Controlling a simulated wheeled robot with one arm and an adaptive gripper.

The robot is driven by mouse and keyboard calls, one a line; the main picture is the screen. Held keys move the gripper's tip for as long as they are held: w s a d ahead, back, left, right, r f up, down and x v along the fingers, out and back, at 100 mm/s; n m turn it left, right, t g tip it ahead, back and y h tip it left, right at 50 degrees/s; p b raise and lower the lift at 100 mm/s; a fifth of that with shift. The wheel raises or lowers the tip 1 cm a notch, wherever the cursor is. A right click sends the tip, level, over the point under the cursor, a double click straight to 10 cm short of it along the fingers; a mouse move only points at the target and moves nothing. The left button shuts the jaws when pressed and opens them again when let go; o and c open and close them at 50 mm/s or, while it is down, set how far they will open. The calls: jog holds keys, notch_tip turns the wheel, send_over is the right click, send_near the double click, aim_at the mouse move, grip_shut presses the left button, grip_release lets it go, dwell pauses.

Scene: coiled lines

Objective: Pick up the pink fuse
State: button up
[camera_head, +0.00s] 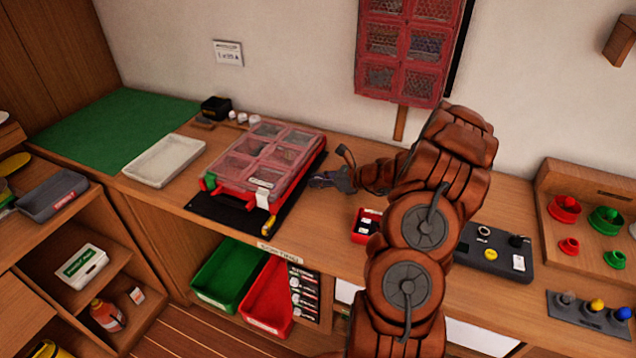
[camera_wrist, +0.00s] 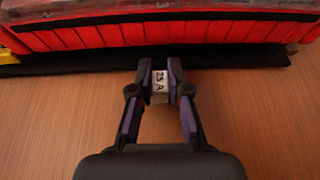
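My gripper (camera_head: 322,182) is low over the wooden bench, to the right of the red case. In the wrist view its fingertips (camera_wrist: 160,75) press on both sides of a small block (camera_wrist: 159,82). The block has a pale top marked with what reads as "25 A" or "35 A". Its sides are hidden by the fingers, so I cannot tell its body colour. I cannot tell whether it touches the bench. No clearly pink fuse shows in either view.
The red case (camera_head: 214,187) with clear compartments stands on a black mat (camera_head: 222,213) just beyond my fingertips. A small red box (camera_head: 360,238) and a dark switch panel (camera_head: 515,262) are to the right. A white tray (camera_head: 140,172) is at the left.

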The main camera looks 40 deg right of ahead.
grip_shut()
jog(key=shift+r+b, duration=0.75)
jog(key=shift+r, duration=0.85)
jog(key=shift+s+r, duration=0.15)
jog(key=shift+s, duration=0.1)
jog(key=s+a+b, duration=0.1)
jog(key=s+a, duration=0.1)
jog(key=s, duration=0.2)
jog(key=s+a+r+b, duration=0.1)
jog(key=s+a+b, duration=0.1)
jog(key=s, duration=0.3)
jog(key=s+a+b, duration=0.1)
jog(key=s+a, duration=0.2)
jog(key=s, duration=0.2)
jog(key=shift+r, duration=0.25)
jog(key=shift+a, duration=0.1)
